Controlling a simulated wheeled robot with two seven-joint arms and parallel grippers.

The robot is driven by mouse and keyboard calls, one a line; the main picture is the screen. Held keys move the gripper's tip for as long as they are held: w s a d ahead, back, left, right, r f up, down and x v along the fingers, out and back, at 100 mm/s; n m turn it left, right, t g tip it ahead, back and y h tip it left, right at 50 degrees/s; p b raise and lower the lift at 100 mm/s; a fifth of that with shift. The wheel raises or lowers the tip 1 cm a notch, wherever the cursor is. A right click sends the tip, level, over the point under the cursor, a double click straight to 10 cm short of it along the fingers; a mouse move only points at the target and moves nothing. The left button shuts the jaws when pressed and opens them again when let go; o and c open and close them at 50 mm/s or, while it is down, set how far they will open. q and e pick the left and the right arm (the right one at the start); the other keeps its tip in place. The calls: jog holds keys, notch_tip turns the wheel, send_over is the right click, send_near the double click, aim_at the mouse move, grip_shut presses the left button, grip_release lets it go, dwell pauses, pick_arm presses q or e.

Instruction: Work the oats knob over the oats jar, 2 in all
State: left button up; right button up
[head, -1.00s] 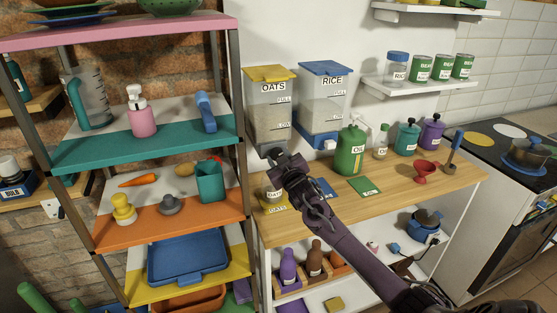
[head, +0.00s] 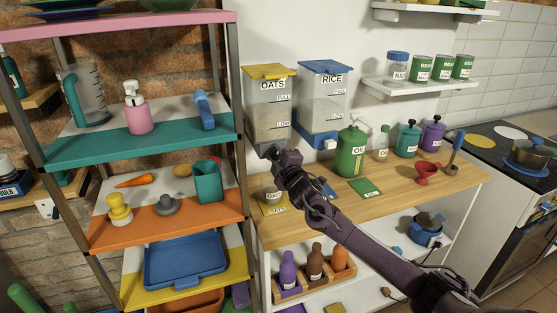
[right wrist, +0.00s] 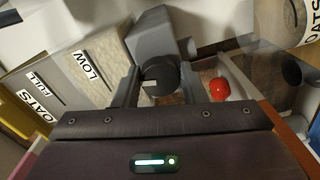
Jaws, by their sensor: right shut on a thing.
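The oats dispenser (head: 270,105) hangs on the wall, with a yellow lid and pale oats inside. Its dark round knob (right wrist: 158,78) shows in the right wrist view between my fingers; my gripper hides it in the head view. My right gripper (head: 271,152) is shut on the knob, below the hopper. I cannot tell how much the jar holds. My left gripper is not in view.
A rice dispenser (head: 324,100) with a blue lid hangs just right. A green oil container (head: 351,150) and a green card (head: 365,186) are on the wooden counter (head: 325,217). A shelf rack with a teal cup (head: 208,181) stands close on the left.

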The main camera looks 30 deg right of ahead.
jog(key=shift+n+b, duration=0.35)
jog(key=shift+n, duration=0.75)
jog(key=o, duration=1)
jog(key=shift+b+v, duration=1)
jog(key=shift+v, duration=2.9)
